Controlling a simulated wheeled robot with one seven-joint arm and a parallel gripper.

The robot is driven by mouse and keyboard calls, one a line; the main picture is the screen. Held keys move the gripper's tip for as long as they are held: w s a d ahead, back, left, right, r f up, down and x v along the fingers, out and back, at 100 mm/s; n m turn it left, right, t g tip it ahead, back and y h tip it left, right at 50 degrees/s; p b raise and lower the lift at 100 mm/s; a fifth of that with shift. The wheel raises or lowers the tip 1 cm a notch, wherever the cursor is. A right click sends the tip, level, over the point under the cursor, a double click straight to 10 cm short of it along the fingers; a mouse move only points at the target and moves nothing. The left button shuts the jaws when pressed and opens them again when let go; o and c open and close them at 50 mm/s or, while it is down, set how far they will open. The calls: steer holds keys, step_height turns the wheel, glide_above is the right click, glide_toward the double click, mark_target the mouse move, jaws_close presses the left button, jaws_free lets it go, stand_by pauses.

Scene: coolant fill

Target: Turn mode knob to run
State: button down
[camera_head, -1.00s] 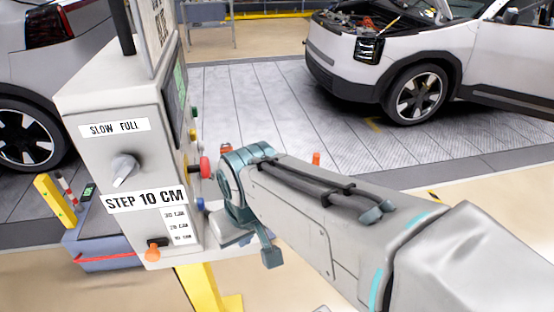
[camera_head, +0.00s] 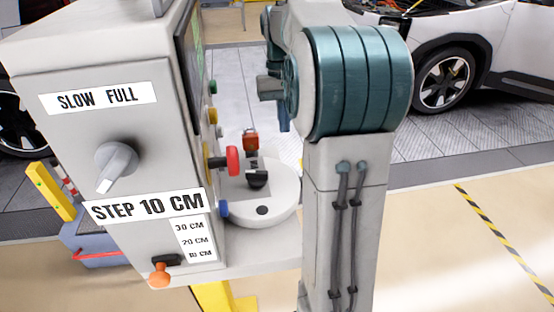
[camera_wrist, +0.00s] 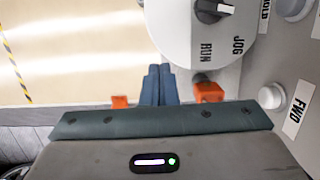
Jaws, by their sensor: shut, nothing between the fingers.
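The mode knob (camera_wrist: 210,8) is dark with a white mark and sits at the top of the wrist view, partly cut off. Its round grey plate (camera_wrist: 178,35) carries the words RUN (camera_wrist: 206,52) and JOG (camera_wrist: 238,47). The white mark faces right in that view, away from RUN. My gripper (camera_wrist: 160,70) is shut and empty, its blue-grey fingertips beside the plate's lower left edge; I cannot tell whether they touch. In the head view, a black knob (camera_head: 257,179) shows on a round grey plate (camera_head: 278,200) beside the pedestal.
The pedestal's near face has a SLOW FULL knob (camera_head: 117,160) and an orange-tipped lever (camera_head: 160,272). A red button (camera_head: 232,160) sticks out from its side. White round buttons and an FWD label (camera_wrist: 297,110) lie right in the wrist view. A car (camera_head: 450,70) stands behind.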

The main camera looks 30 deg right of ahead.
steer(key=s+f+b, duration=0.1)
steer(key=s+f, duration=0.4)
steer(key=f, duration=0.5)
steer(key=shift+a, duration=0.4)
